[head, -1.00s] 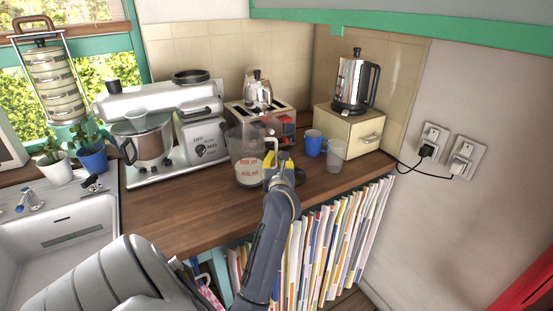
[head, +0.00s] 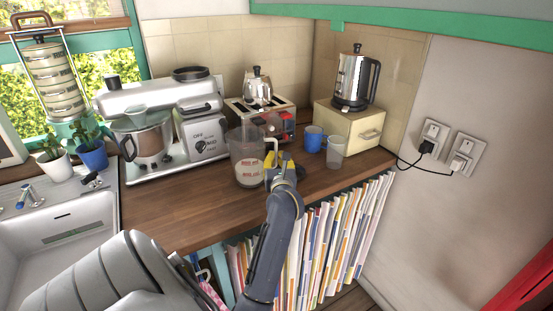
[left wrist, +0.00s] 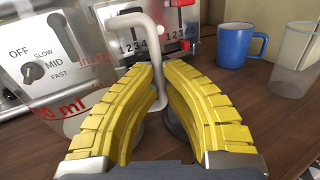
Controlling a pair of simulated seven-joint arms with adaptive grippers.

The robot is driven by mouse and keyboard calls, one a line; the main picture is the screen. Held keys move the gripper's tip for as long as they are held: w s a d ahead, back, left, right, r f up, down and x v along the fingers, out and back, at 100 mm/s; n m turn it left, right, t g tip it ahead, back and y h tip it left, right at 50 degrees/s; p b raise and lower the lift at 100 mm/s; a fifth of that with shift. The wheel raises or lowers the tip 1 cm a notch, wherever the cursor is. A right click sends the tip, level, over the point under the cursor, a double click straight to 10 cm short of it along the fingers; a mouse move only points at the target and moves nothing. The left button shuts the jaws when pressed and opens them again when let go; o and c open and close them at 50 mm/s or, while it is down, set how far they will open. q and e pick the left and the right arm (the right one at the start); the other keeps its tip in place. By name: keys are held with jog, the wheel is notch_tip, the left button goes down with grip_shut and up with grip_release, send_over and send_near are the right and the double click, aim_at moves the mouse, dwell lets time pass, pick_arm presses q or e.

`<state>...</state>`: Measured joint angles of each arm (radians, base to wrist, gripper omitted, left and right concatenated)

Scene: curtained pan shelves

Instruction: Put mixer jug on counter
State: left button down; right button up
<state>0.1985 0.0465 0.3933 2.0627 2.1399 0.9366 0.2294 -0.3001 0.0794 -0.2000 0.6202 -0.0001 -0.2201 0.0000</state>
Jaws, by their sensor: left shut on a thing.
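The mixer jug (head: 248,158) is a clear jug with red markings and a pale handle. It is upright at the counter (head: 185,215), in front of the toaster; its base looks on or very near the wood. My left gripper (head: 279,160) is at the jug's right side, shut on its handle. In the left wrist view the yellow fingers (left wrist: 158,80) are on either side of the pale handle (left wrist: 152,40). The jug's clear wall with red print (left wrist: 75,105) is at the left there. My right gripper is not in view.
A blue mug (head: 313,139) and a clear cup (head: 335,152) stand right of the gripper. The toaster (head: 283,128) is behind the jug, and a white mixer (head: 205,135) is to the left. The front-left counter is clear beside the sink (head: 70,225).

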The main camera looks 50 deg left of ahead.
pick_arm(q)
jog(key=shift+f, duration=0.1)
dwell(0.4)
jog(key=c, duration=1.5)
grip_release()
jog(key=shift+f, duration=0.1)
jog(key=shift+f, duration=0.15)
jog(key=c, duration=0.4)
jog(key=shift+v, duration=0.8)
